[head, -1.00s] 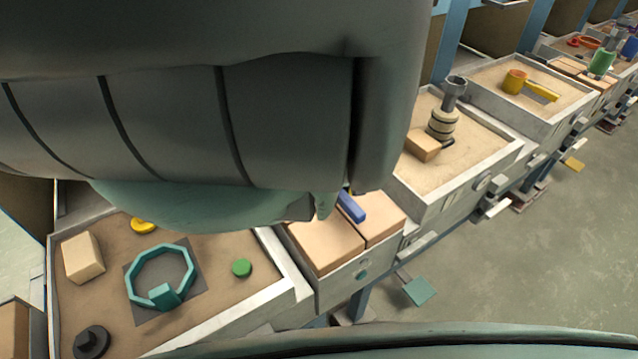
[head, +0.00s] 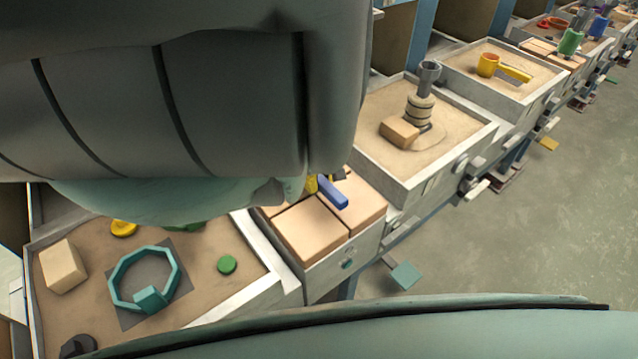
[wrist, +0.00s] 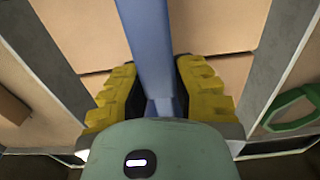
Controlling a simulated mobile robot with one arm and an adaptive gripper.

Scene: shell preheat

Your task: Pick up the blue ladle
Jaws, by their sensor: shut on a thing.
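The blue ladle shows in the head view as a short blue handle (head: 333,192) over the tan blocks. In the wrist view its long blue handle (wrist: 146,40) runs from the top edge down between my fingers. My gripper (wrist: 157,85) has yellow ridged fingers, one on each side of the handle, and is shut on it. In the head view a bit of yellow finger (head: 312,184) shows beside the handle, below my arm. The ladle's bowl is not visible. I cannot tell whether the ladle is clear of the blocks.
The left tray (head: 245,303) holds a teal ring (head: 118,290), a green disc (head: 227,265) and a tan block (head: 63,266). A sand tray (head: 445,179) holds a grey-topped stack (head: 420,108). A yellow ladle (head: 513,73) lies farther back. Open floor (head: 540,230) is at right.

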